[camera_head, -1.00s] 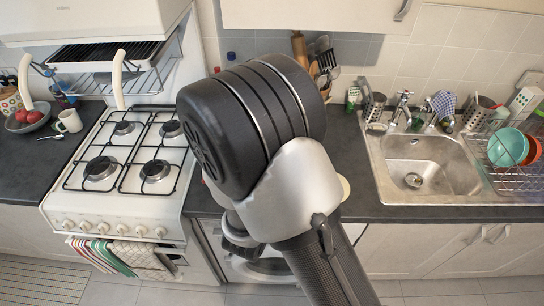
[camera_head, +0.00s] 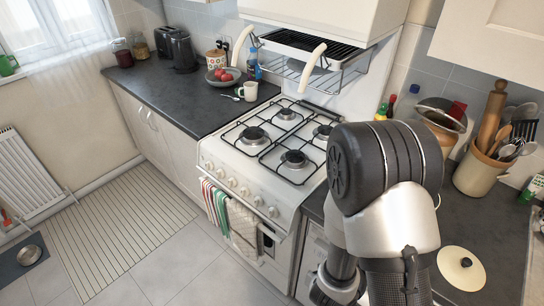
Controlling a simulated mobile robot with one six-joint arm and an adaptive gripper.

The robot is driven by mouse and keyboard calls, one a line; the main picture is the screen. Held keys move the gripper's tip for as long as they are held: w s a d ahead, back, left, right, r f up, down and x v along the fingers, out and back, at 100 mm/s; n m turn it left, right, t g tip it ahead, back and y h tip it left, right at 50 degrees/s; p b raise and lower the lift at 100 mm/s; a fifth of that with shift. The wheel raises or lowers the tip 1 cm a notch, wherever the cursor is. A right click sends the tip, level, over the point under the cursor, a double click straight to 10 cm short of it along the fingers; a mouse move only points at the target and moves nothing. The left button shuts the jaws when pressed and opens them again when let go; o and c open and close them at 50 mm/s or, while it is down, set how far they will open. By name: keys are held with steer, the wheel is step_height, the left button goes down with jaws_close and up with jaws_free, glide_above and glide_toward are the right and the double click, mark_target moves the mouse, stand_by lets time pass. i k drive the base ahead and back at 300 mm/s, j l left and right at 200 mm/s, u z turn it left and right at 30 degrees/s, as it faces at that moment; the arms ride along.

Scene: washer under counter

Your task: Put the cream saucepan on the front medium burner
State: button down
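A round cream lid-like top with a black knob (camera_head: 462,268) shows on the counter at lower right, beside my arm. It may be the cream saucepan, but its sides and handle cannot be made out. The white gas stove (camera_head: 252,175) stands in the middle, left of my arm. Its front row has a left burner (camera_head: 254,136) and a right burner (camera_head: 294,159), both bare; I cannot tell which is the medium one. The back burners are also bare. My gripper cannot be made out; my arm's large links fill the right of the view.
A utensil crock (camera_head: 478,172) and a brown vessel (camera_head: 440,118) stand at the back right. A wire rack (camera_head: 310,74) hangs above the stove's back. A fruit bowl (camera_head: 222,80) and a mug (camera_head: 248,91) stand on the left counter. Towels (camera_head: 240,225) hang at the stove front.

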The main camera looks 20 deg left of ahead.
mark_target(298, 165)
steer(key=l+u, duration=0.25)
steer(key=k+l+u, duration=0.2)
steer(key=l, duration=0.3)
steer(key=l+u, duration=0.25)
steer(key=i+l, duration=0.15)
steer(key=l, duration=0.15)
steer(key=i+l, duration=0.15)
steer(key=l, duration=0.15)
